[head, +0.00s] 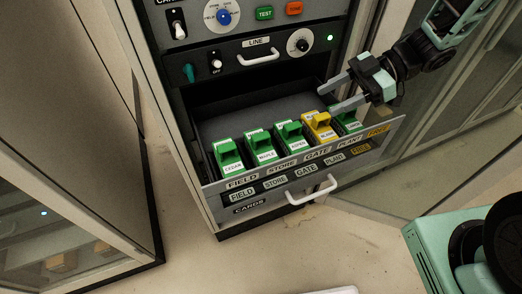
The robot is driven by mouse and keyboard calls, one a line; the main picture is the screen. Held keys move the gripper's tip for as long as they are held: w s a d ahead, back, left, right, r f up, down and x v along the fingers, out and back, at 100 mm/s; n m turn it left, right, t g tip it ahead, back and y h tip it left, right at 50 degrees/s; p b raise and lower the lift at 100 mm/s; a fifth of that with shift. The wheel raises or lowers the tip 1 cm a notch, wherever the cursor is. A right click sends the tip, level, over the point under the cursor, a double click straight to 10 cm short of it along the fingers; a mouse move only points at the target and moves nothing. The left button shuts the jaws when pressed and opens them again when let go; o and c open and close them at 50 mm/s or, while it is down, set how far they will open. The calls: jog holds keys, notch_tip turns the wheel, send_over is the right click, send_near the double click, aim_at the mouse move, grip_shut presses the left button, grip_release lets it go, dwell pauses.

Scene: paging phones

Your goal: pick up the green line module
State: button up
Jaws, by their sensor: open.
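An open drawer (248,182) holds a row of modules. Three green line modules stand at the left and middle: the leftmost (229,156), the second (260,149) and the third (290,137). A yellow module (318,126) stands to their right. Another green module (348,122) is at the right end, at the slot by the yellow FREE label. My gripper (326,99) is open and empty, reaching in from the right above the back right of the drawer. Its fingers are apart, behind and above the yellow module. The module name labels are small and hard to read.
The drawer front has a white handle (314,190). Above it is a LINE panel (255,58) with a handle, knob and switches. A cabinet (75,215) with a glazed front stands at the left. The drawer floor behind the modules is clear.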

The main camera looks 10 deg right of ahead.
jog(key=p, duration=0.3)
send_near(264, 134)
jog(key=x, duration=0.3)
jog(key=shift+s+a+f, duration=0.1)
jog(key=shift+a, duration=0.25)
jog(key=shift+p+x, duration=1.15)
jog(key=shift+x, duration=1.65)
jog(key=shift+f, duration=0.1)
grip_shut()
